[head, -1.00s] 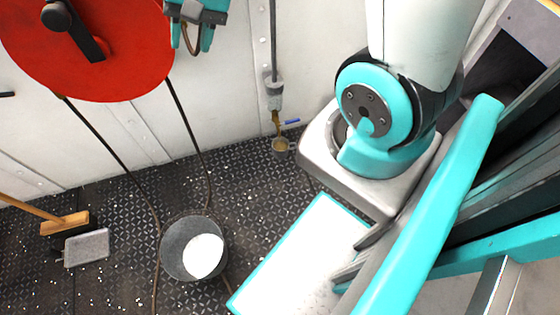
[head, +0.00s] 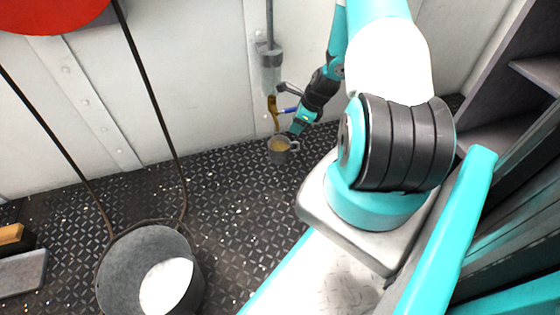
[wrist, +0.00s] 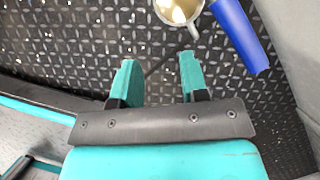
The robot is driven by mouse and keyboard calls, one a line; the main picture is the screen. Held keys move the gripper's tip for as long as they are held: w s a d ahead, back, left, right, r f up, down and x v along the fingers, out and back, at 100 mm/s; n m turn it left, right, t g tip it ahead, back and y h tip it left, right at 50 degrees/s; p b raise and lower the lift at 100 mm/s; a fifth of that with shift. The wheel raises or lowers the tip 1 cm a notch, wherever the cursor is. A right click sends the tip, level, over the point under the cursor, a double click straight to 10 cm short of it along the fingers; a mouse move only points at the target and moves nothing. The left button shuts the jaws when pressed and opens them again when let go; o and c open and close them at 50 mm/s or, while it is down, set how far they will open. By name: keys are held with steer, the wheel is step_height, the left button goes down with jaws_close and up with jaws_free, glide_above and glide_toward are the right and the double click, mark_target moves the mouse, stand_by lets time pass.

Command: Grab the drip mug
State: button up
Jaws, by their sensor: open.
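The drip mug (head: 279,157) is a small grey mug with tan liquid inside, upright on the deck below a brass tap (head: 273,106) at the wall. Its handle points right in the head view. In the wrist view the mug (wrist: 178,12) is at the top edge, partly cut off, with its handle towards my fingers. My gripper (wrist: 157,68) is open and empty, its fingertips short of the mug. In the head view my gripper (head: 297,128) is just above and right of the mug; its fingers are hard to make out there.
The tap's blue lever (head: 288,110) is close to my gripper; a blue bar (wrist: 239,34) shows right of the mug in the wrist view. A grey bucket (head: 118,268) stands at lower left. A pale wall (head: 190,70) rises behind. Patterned deck between is clear.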

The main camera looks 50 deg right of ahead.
steer(key=b, duration=0.7)
glide_toward(273, 157)
steer(key=b+x, duration=0.3)
steer(key=x, duration=0.1)
steer(key=b+x, duration=0.2)
steer(key=shift+d+f+b, duration=0.1)
steer(key=shift+d+b, duration=0.15)
steer(key=shift+b, duration=0.05)
jaws_close()
